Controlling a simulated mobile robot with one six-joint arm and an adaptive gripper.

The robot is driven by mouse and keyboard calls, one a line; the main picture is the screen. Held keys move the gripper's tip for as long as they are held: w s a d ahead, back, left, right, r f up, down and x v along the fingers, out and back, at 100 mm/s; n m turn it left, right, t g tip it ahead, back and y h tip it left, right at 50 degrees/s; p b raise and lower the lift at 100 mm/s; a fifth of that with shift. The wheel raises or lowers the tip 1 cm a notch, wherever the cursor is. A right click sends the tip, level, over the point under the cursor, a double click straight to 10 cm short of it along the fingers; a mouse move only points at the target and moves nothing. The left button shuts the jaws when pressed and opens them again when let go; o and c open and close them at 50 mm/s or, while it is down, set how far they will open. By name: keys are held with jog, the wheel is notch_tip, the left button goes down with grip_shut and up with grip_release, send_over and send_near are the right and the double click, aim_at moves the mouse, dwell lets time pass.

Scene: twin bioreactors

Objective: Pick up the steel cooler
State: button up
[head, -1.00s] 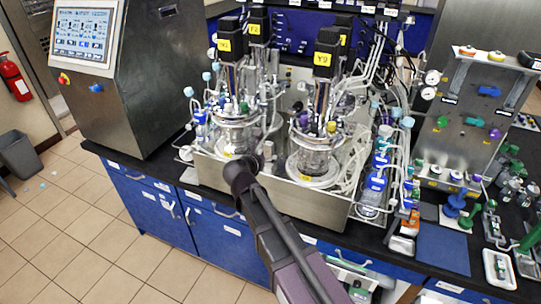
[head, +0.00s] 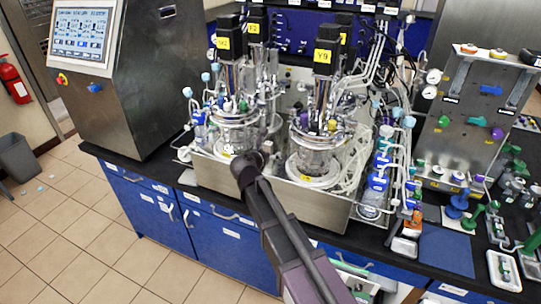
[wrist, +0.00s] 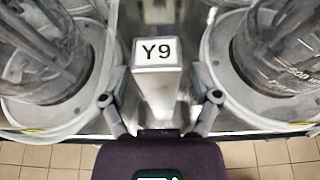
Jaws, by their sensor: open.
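A steel block with a white Y9 label (wrist: 156,88) stands upright between two glass vessels in the wrist view; I take it for the steel cooler. My gripper (wrist: 160,99) is open, with one finger on each side of the block's lower part. Gaps show between fingers and block, so it does not look gripped. In the head view my arm reaches to the front rim of the steel tub, and my wrist hides the fingers and the block.
The left vessel (wrist: 45,60) and right vessel (wrist: 270,65) stand close on both sides of my fingers. They sit in a steel tub (head: 310,197) on the black bench. Tubes and bottles crowd the tub's right end. The tiled floor in front is clear.

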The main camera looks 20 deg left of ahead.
grip_shut()
jog(key=shift+r, duration=0.15)
dwell(0.4)
notch_tip(320, 180, up, 3)
jog(key=p, duration=0.3)
jog(key=s+a+r+p, duration=0.1)
jog(key=s+p, duration=0.1)
jog(key=s, duration=1.4)
jog(key=shift+a+r, duration=0.15)
jog(key=shift+r, duration=0.2)
